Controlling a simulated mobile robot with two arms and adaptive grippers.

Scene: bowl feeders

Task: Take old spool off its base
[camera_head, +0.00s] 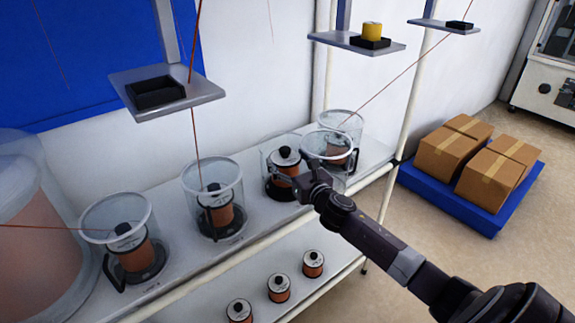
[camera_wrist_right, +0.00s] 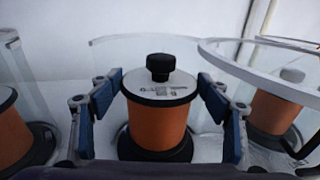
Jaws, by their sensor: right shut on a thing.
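The old spool (camera_head: 287,158) is a copper-coloured reel with a pale top plate and black knob, third from the left on the upper shelf. It also shows upright in the right wrist view (camera_wrist_right: 158,120). Its dark round base (camera_wrist_right: 155,150) shows below it; I cannot tell whether there is a gap between them. My right gripper (camera_head: 314,186) reaches in from the right, and its blue-padded fingers (camera_wrist_right: 160,95) are shut on the spool's two sides near the top plate. A clear curved guard (camera_wrist_right: 105,60) stands behind the spool. My left gripper is not in view.
Neighbouring spools stand in clear round-rimmed guards, with one rim (camera_wrist_right: 225,52) close on the right. Several spools (camera_head: 278,288) sit on the lower shelf. Small trays (camera_head: 165,97) hang above, with thin wires running down. Boxes lie on a blue pallet (camera_head: 430,193) at the right.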

